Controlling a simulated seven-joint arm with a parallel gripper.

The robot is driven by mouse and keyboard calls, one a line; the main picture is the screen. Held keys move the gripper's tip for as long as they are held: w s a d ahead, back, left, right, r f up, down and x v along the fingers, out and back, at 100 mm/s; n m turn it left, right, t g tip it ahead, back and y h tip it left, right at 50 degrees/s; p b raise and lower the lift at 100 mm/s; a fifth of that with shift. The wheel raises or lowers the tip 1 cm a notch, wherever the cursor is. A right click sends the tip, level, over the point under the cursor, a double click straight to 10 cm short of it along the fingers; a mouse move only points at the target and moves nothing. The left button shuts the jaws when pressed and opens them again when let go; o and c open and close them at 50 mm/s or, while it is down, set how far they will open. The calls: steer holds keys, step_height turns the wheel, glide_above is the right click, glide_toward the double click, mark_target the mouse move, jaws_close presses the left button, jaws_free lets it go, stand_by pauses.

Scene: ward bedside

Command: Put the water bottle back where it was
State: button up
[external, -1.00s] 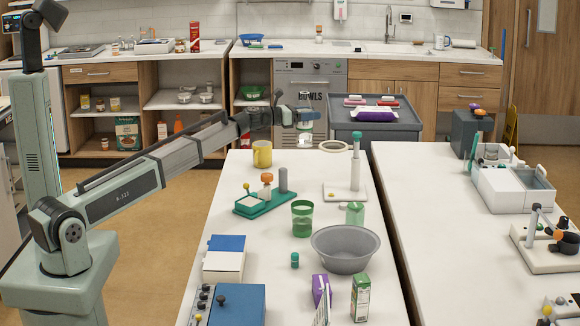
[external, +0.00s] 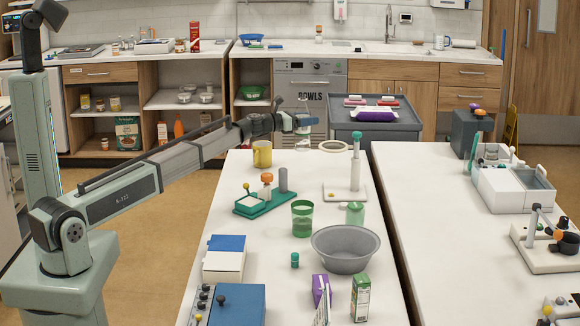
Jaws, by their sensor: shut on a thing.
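My gripper (external: 303,128) is at the far end of the long white table (external: 220,210). It is shut on a small clear thing that looks like the water bottle (external: 303,144). The bottle shows just below the fingers, and its upper part is hidden by the gripper. It appears near the table's far edge, left of a pale ring (external: 334,146). I cannot tell whether its base touches the tabletop.
A yellow mug (external: 262,154) stands left of the bottle. A white stand with a post (external: 355,172) is to the right and nearer. A green rack (external: 266,203), a green cup (external: 302,219) and a grey bowl (external: 346,249) stand further forward. A grey cart (external: 375,137) is behind.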

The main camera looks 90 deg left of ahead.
mark_target(306, 146)
steer(key=shift+f, duration=5.45)
steer(key=o, duration=1.3)
steer(key=shift+c, duration=0.2)
steer(key=shift+s+d, duration=0.1)
steer(key=shift+s, duration=0.1)
steer(key=v, duration=1.1)
steer(key=shift+s+d, duration=0.15)
steer(key=shift+s, duration=0.1)
